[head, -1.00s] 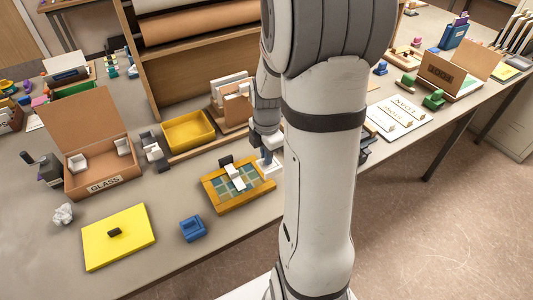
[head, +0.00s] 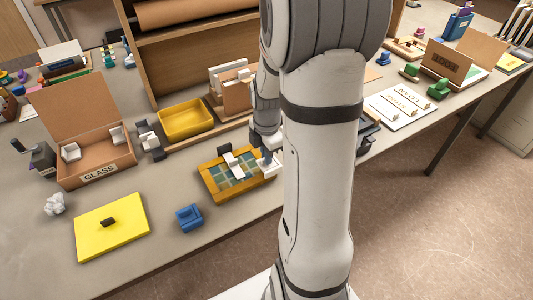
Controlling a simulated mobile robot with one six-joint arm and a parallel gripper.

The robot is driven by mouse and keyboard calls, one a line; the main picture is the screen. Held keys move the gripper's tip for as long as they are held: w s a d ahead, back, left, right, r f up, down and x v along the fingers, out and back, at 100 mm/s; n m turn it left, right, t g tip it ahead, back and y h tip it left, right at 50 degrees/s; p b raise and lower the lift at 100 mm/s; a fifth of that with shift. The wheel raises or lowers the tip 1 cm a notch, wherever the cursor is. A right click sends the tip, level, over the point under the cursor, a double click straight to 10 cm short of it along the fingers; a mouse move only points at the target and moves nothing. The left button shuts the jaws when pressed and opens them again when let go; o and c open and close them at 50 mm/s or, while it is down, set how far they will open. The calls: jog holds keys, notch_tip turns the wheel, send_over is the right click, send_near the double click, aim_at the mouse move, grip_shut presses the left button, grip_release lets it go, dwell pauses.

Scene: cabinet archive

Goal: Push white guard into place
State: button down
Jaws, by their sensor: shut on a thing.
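A wooden-framed panel (head: 207,179) with a blue-green tiled face lies on the bench just left of my arm. A white guard (head: 269,169) is at its right edge, partly hidden by my gripper and arm. My gripper (head: 266,158) points down there and is shut on the white guard. Whether the guard sits fully on the frame's corner cannot be told. A white piece (head: 236,166) and a dark piece (head: 224,149) lie on the panel. More white guards (head: 71,152) are in the open cardboard box labelled GLASS (head: 98,172).
A yellow tray (head: 186,119) and a wooden rack (head: 228,98) stand behind the panel. A blue block (head: 189,217) and a yellow board (head: 111,228) lie in front and left. White label cards (head: 400,107) lie right of my arm.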

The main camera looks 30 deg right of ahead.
jog(key=shift+f+b, duration=1.2)
jog(key=shift+f, duration=0.3)
jog(key=c, duration=1)
grip_release()
jog(key=shift+r, duration=0.25)
jog(key=shift+r+p, duration=2.25)
jog(key=shift+r, duration=0.6)
notch_tip(320, 180, up, 8)
jog(key=shift+b, duration=0.4)
